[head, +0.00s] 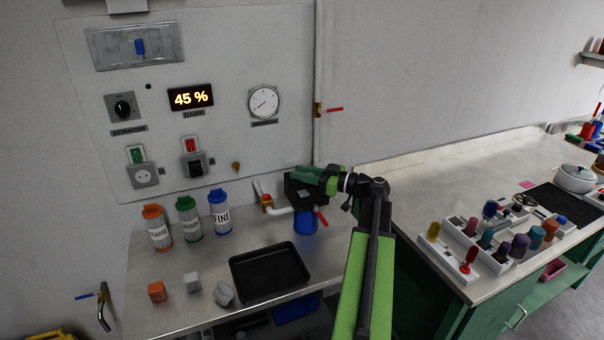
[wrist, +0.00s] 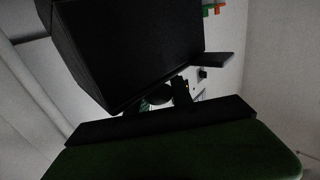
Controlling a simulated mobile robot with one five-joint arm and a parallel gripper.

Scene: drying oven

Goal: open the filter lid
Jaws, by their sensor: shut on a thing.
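The filter is a black box (head: 305,194) above a blue cup (head: 305,222), at the back of the metal bench beside the white pipe. Its black lid (wrist: 130,45) appears as a large dark block in the wrist view, tilted in the picture. My gripper (head: 296,174) reaches in from the right at the top of the filter. In the wrist view my gripper (wrist: 160,97) is shut at the lid's near edge. The exact grip is dark and partly hidden, and I cannot tell how far the lid is raised.
A red-handled valve (head: 321,216) sits beside the blue cup. A black tray (head: 270,270) lies in front. Three capped bottles, including the blue-capped one (head: 220,212), stand to the left. A vertical pipe (head: 318,80) runs up the wall behind.

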